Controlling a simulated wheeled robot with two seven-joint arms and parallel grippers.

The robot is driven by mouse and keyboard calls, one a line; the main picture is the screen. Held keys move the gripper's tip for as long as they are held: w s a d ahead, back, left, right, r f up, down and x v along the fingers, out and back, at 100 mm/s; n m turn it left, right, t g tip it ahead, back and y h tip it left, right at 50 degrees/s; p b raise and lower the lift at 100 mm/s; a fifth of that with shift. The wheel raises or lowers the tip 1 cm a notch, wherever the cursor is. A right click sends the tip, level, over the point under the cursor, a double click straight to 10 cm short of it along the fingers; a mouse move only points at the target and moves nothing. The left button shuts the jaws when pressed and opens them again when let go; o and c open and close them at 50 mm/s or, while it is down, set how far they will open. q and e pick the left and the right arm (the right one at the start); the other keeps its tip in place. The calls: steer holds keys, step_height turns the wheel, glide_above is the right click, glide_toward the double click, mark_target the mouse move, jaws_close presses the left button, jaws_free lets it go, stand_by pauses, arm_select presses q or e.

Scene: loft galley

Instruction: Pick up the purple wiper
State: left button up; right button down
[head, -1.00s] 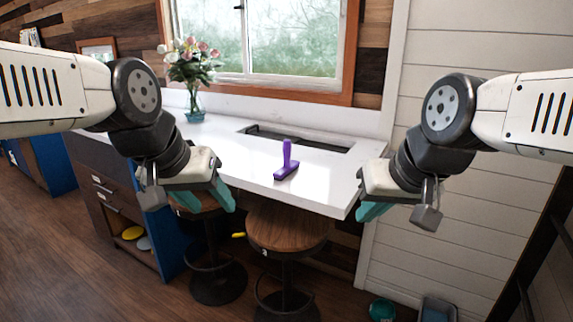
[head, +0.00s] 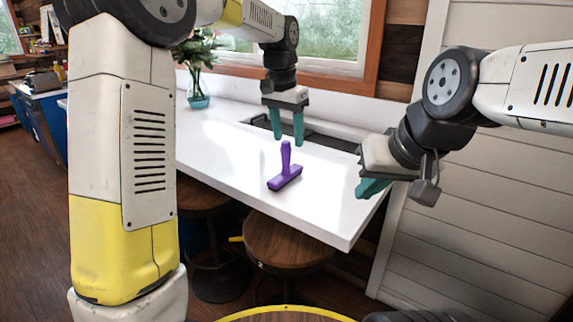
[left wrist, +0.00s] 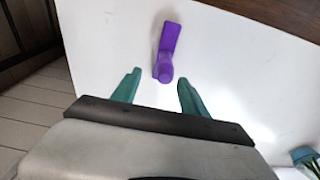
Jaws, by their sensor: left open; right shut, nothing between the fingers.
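The purple wiper (head: 285,172) stands on the white counter with its handle pointing up, near the front edge. My left gripper (head: 287,140) is open with its teal fingers pointing down, above the counter and just over or behind the wiper's handle in the head view. In the left wrist view the wiper (left wrist: 165,55) lies ahead of the two spread fingertips (left wrist: 160,82), roughly centred between them, with nothing gripped. My right gripper (head: 372,188) is shut and empty beyond the counter's right end, apart from the wiper.
The white counter (head: 225,150) is mostly clear around the wiper. A recess (head: 330,138) lies behind it. A flower vase (head: 198,90) stands at the back left. Wooden stools (head: 285,243) stand under the front edge. A window is behind.

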mark_target(287, 156)
arm_select(q)
steer(key=f, duration=0.4)
steer(key=w+f, duration=0.1)
steer(key=f, duration=0.2)
steer(key=shift+a, duration=0.1)
steer(key=shift+c, duration=0.3)
jaws_close()
